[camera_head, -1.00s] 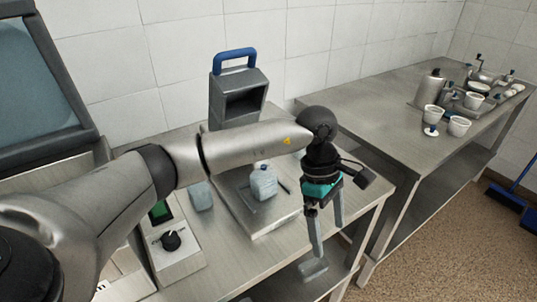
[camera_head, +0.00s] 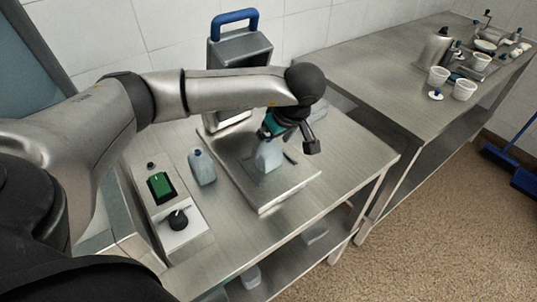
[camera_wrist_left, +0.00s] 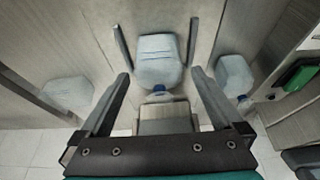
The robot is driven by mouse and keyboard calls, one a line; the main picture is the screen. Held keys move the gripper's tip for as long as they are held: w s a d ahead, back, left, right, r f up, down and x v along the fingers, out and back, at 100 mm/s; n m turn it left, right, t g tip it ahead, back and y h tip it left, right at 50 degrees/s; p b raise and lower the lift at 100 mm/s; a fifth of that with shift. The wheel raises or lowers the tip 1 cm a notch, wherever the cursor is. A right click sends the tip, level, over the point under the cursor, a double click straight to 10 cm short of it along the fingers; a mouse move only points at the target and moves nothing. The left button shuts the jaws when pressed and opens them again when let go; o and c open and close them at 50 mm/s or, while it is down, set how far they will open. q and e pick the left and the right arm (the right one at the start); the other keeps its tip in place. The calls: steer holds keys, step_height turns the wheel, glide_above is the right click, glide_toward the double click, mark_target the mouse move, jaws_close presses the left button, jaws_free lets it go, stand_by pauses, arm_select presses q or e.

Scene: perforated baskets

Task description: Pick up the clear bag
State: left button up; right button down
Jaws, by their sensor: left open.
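A clear, pale bluish bag (camera_head: 268,157) stands on a metal plate (camera_head: 285,193) on the steel table. In the left wrist view my left gripper (camera_wrist_left: 160,76) is open, with one finger on each side of the bag (camera_wrist_left: 157,62). Whether the fingers touch the bag cannot be told. Similar bags stand to the left on the table (camera_head: 202,167) and at both sides in the wrist view, left (camera_wrist_left: 68,92) and right (camera_wrist_left: 234,72). My right gripper is not in view.
Thin upright bars (camera_wrist_left: 193,40) flank the bag on the plate. A grey device with a blue handle (camera_head: 236,45) stands behind. A control box with a green switch and black knob (camera_head: 178,219) is at the left. Another table (camera_head: 390,90) holds cups and metalware.

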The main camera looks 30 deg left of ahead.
mark_target(271, 147)
arm_select(q)
steer(key=shift+x, duration=2.75)
steer(key=shift+w+d, duration=0.1)
steer(key=shift+c, duration=0.4)
steer(key=shift+r, duration=0.1)
steer(key=c, duration=1.2)
steer(key=shift+c, duration=0.2)
steer(key=shift+r, duration=0.1)
